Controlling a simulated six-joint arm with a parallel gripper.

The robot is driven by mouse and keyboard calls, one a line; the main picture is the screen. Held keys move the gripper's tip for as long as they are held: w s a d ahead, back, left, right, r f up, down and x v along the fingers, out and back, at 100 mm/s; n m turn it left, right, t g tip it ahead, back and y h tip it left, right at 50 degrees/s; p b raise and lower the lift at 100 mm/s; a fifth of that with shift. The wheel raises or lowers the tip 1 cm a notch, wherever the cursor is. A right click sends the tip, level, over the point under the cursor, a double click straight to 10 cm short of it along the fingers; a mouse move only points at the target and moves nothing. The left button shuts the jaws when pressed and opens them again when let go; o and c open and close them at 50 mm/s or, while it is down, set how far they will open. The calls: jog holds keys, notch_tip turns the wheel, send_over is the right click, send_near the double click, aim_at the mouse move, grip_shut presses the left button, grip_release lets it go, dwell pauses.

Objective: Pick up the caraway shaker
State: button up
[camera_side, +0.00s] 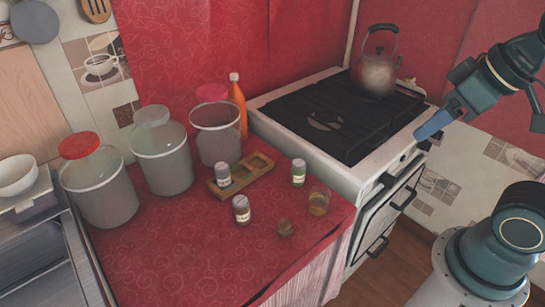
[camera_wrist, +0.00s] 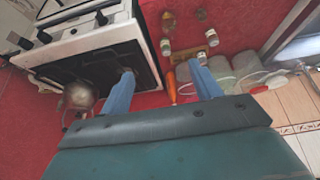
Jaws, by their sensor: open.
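Three small shakers with grey caps stand on the red counter, and their labels are too small to read, so I cannot tell which holds caraway. One shaker (camera_side: 223,175) stands at the left end of a wooden rack (camera_side: 262,161). Another shaker (camera_side: 241,210) stands in front of the rack. A third, with a green label (camera_side: 298,172), stands to the right, towards the stove. In the wrist view, two shakers show clearly (camera_wrist: 212,38) (camera_wrist: 165,47). My gripper (camera_side: 434,124) is open and empty, high at the right beyond the stove; its blue fingers also show in the wrist view (camera_wrist: 162,89).
An amber glass jar (camera_side: 319,201) and a small low jar (camera_side: 285,228) stand near the counter's right edge. Large canisters (camera_side: 163,160) and an orange bottle (camera_side: 238,103) stand behind the rack. The stove (camera_side: 340,115) carries a kettle (camera_side: 374,75).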

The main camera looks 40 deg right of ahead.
jog(key=w, duration=0.1)
jog(key=n+g, duration=0.6)
jog(key=n, duration=1.3)
send_over(299, 162)
notch_tip(299, 162, down, 19)
jog(key=shift+r, duration=0.2)
jog(key=shift+f, duration=4.3)
jog(key=shift+f, duration=0.1)
